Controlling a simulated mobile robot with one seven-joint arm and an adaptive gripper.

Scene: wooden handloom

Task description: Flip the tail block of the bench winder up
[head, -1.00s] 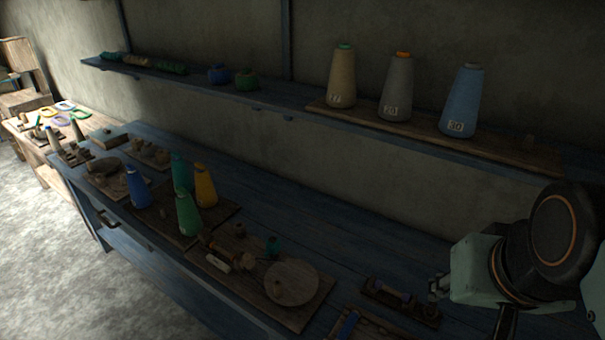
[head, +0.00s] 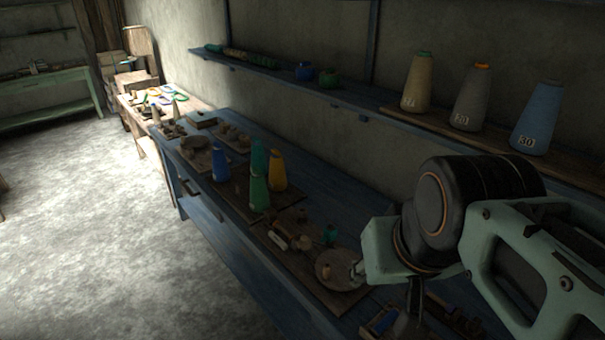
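I cannot tell if the fingers are open or shut. A low dark wooden fixture (head: 458,318), possibly the bench winder, lies on the bench at the lower right, partly hidden by my arm. Its tail block cannot be made out.
A board (head: 303,269) on the blue bench (head: 222,124) holds the disc and small parts. Blue (head: 220,163), green (head: 259,191) and yellow (head: 277,170) cones stand behind it. A wall shelf (head: 270,79) carries large numbered cones. The floor at left is clear.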

